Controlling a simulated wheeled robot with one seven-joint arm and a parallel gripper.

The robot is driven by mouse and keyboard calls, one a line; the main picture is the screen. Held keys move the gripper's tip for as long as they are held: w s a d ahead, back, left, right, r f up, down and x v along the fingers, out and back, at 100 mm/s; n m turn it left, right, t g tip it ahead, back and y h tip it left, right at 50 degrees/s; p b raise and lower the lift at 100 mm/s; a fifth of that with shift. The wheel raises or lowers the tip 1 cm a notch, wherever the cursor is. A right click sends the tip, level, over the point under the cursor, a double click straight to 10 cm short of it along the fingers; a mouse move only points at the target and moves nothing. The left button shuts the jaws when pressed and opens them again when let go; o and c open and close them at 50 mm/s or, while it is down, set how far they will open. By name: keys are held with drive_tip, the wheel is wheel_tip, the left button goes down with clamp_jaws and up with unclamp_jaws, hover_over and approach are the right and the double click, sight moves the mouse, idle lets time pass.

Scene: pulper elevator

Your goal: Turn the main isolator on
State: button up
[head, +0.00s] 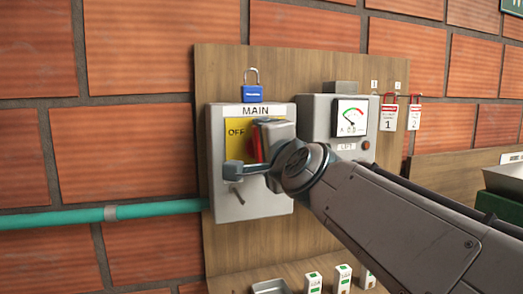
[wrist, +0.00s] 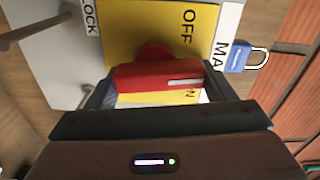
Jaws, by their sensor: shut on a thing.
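The main isolator (head: 222,165) is a grey box labelled MAIN on a wooden board, with a yellow plate (head: 237,129) reading OFF at the left. Its red handle (head: 255,142) is mostly hidden by my gripper (head: 259,152) in the head view. In the wrist view, the red handle (wrist: 150,76) sits between the fingers of my gripper (wrist: 158,82), which is shut on it. The handle runs along the box's vertical, with its white mark toward the MAIN label end. OFF is beside it, and part of another word, ending in N, shows at its other side.
A blue padlock (head: 252,93) stands on top of the box. A teal pipe (head: 150,210) enters from the left. A small tray and several small boxes (head: 343,277) sit below.

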drive_tip(key=shift+s+a+r+m, duration=0.1)
drive_tip(key=shift+a+r+m, duration=0.1)
drive_tip(key=shift+m, duration=0.4)
drive_tip(key=shift+r+m, duration=0.1)
drive_tip(key=shift+m, duration=0.2)
